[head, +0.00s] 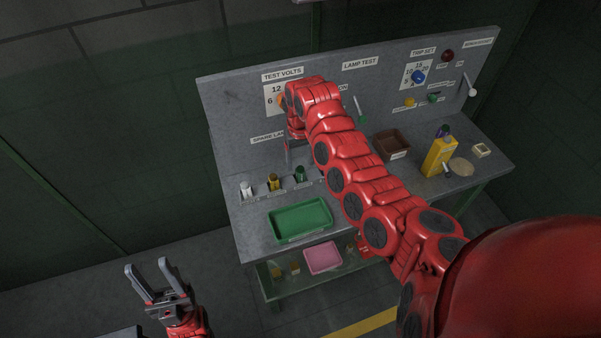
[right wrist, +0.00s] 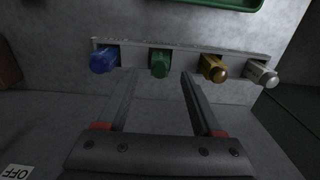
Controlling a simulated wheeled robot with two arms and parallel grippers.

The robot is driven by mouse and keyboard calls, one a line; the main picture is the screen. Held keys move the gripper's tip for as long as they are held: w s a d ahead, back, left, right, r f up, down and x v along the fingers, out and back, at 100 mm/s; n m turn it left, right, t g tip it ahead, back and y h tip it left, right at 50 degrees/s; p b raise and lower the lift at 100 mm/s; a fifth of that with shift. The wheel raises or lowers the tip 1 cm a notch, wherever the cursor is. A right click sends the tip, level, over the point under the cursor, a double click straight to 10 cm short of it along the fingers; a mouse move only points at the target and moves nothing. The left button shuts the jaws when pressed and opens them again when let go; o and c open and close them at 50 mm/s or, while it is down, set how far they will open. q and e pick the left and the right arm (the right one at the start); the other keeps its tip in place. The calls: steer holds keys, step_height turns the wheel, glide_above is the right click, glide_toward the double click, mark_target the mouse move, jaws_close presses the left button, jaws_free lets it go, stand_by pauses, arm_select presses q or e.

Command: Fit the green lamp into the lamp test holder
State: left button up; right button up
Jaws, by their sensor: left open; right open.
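The green lamp (head: 300,173) stands in the spare lamp rack at the left of the bench. In the right wrist view the green lamp (right wrist: 160,64) lies just beyond and between my two right fingertips, not gripped. My right gripper (right wrist: 160,80) is open and empty; in the head view only part of it shows below the forearm, above the rack. My left gripper (head: 147,265) is open and empty, in free space left of the bench. The LAMP TEST label (head: 360,63) is on the back panel; my right arm covers the area below it, and I cannot make out the holder.
A blue lamp (right wrist: 103,61), an amber lamp (right wrist: 213,68) and a clear lamp (right wrist: 262,74) share the rack (right wrist: 185,52). A green tray (head: 302,222) lies in front. A brown box (head: 391,146) and a yellow bottle (head: 438,158) stand to the right.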

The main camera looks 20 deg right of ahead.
mark_target(300, 168)
step_height(300, 168, down, 3)
steer(key=shift+f+p, duration=0.2)
steer(key=shift+p, duration=0.65)
steer(key=shift+f, duration=0.65)
jaws_close()
